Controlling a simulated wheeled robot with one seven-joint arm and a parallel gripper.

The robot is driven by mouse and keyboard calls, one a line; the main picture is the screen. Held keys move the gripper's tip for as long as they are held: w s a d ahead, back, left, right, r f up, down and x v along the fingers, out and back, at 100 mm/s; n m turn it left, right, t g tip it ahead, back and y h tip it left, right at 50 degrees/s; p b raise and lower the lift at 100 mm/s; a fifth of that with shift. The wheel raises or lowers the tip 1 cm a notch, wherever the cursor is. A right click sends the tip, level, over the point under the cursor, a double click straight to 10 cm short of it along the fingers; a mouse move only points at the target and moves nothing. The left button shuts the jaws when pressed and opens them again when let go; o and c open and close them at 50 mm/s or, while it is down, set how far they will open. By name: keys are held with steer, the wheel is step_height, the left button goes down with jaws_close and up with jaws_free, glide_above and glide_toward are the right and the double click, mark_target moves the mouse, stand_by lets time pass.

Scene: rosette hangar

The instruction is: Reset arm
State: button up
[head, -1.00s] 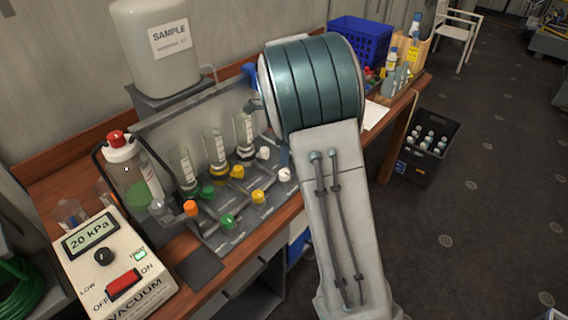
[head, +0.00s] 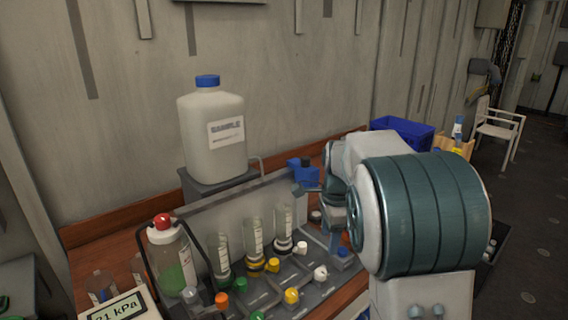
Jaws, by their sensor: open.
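My arm fills the right part of the head view, with a large teal-banded joint in front. My gripper (head: 333,214) shows only in part behind that joint, at the right end of the valve rack (head: 262,297). It is open. Its fingertips are not clear, and I see nothing held in it.
A white sample jug (head: 211,130) with a blue cap stands behind the rack. A red-capped bottle (head: 172,258) and a vacuum unit (head: 118,307) are at the left. A blue crate (head: 402,132) and a white chair (head: 498,132) are at the right. Open floor shows at far right.

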steer(key=s+n+t, duration=0.2)
steer(key=s+n, duration=1.5)
steer(key=s, duration=0.7)
steer(key=shift+s+a+t, duration=0.15)
steer(key=shift+s+t, duration=0.15)
steer(key=shift+f, duration=0.1)
steer(key=c, duration=0.3)
steer(key=shift+a, duration=0.1)
steer(key=shift+c, duration=0.2)
